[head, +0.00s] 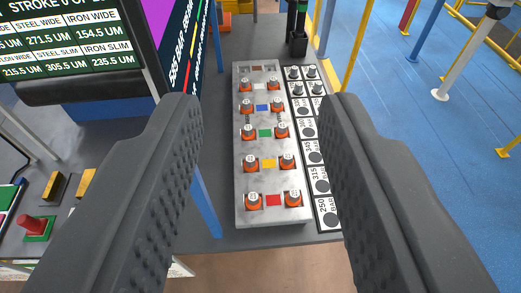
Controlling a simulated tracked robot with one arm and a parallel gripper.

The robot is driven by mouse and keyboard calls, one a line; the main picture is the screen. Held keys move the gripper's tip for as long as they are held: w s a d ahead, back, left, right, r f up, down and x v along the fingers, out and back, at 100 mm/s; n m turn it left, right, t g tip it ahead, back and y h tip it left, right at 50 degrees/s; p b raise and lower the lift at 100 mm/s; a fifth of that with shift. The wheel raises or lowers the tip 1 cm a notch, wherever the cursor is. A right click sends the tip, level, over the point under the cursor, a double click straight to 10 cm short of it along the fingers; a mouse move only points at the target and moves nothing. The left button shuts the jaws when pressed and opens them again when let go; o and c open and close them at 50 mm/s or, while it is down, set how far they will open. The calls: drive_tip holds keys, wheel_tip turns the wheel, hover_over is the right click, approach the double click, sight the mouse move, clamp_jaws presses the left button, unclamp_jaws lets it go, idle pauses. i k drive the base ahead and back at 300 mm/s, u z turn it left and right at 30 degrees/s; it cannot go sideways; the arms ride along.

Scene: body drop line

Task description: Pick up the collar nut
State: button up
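My gripper (261,108) is open, with its two dark ribbed fingers wide apart and nothing between their tips. Beyond and between them, a grey metal block (261,236) lies on the table. It carries pairs of silver-topped round parts in orange seats, such as one at the near left (253,201) and one at the near right (293,198). Coloured squares lie between the pairs. I cannot tell which part, if any, is the collar nut. The right finger hides part of the label strip beside the block.
A black-and-white label strip (308,131) runs along the block's right side, with several dark silver-topped parts at its far end. A black post (297,40) stands behind. A screen (70,40) and a red button (36,224) are at left. Blue floor lies right.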

sight(312, 73)
drive_tip(key=u, duration=1.3)
drive_tip(key=k, duration=0.55)
drive_tip(key=z, duration=1.15)
drive_tip(key=i, duration=1)
drive_tip(key=u, duration=0.05)
drive_tip(key=k, duration=0.1)
drive_tip(key=z, duration=0.05)
